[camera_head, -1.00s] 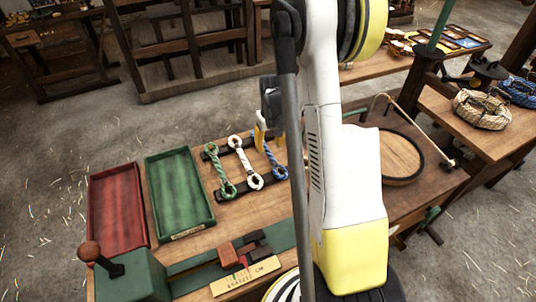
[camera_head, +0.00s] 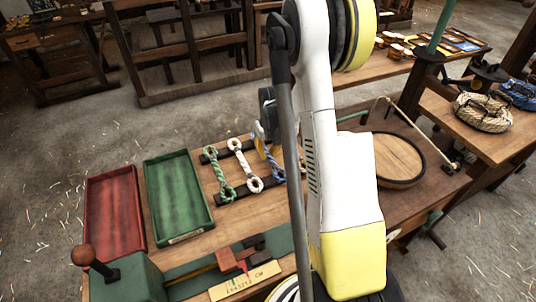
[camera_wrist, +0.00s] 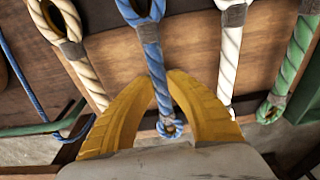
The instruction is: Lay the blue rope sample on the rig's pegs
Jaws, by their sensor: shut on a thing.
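The blue rope sample (camera_head: 275,165) is a short twisted rope with an eye at each end. In the wrist view the blue rope sample (camera_wrist: 151,50) runs between the yellow fingers of my gripper (camera_wrist: 163,86), which is shut on it. In the head view my gripper (camera_head: 262,148) is at the rope's far part, close over the dark rack bars, and my arm hides some of the rope. The green-bedded rig (camera_head: 198,281) with dark and red blocks stands at the table's front; I cannot make out its pegs clearly.
A white sample (camera_head: 244,165) and a green sample (camera_head: 219,175) lie left of the blue one. A cream sample (camera_wrist: 75,50) shows in the wrist view. A red tray (camera_head: 113,215) and a green tray (camera_head: 178,195) stand left. A round wooden disc (camera_head: 398,160) is right.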

